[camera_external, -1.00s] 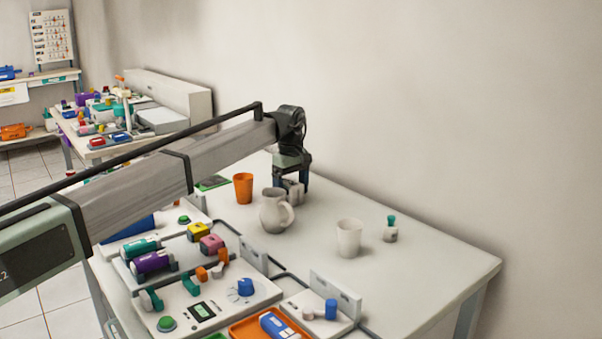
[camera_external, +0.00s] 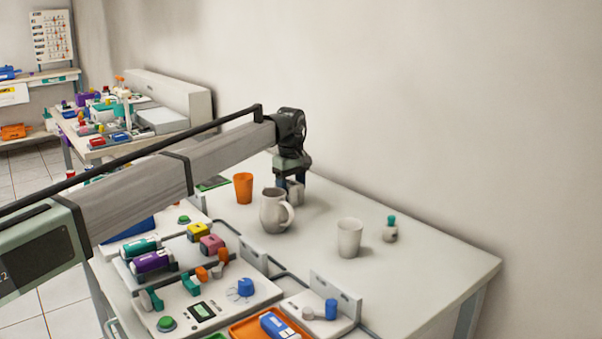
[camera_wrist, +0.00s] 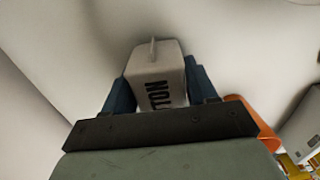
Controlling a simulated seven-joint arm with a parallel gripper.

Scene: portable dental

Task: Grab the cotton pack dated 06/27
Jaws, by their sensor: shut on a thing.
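A whitish pack (camera_wrist: 157,75) with dark lettering, of which "TTON" can be partly read, sits between the two blue fingers of my gripper (camera_wrist: 160,88) in the wrist view. My gripper is shut on it. No date can be read on the part that shows. In the external view my gripper (camera_external: 290,190) is low over the far part of the white table, behind the pitcher, and the pack (camera_external: 296,192) shows as a small greyish block between the fingers. I cannot tell whether the pack touches the table.
A grey-white pitcher (camera_external: 274,212) stands just in front of my gripper, with an orange cup (camera_external: 243,188) to the left. A white cup (camera_external: 349,238) and a small jar with a green top (camera_external: 390,230) stand to the right. Dental units and an orange tray (camera_external: 243,329) fill the front.

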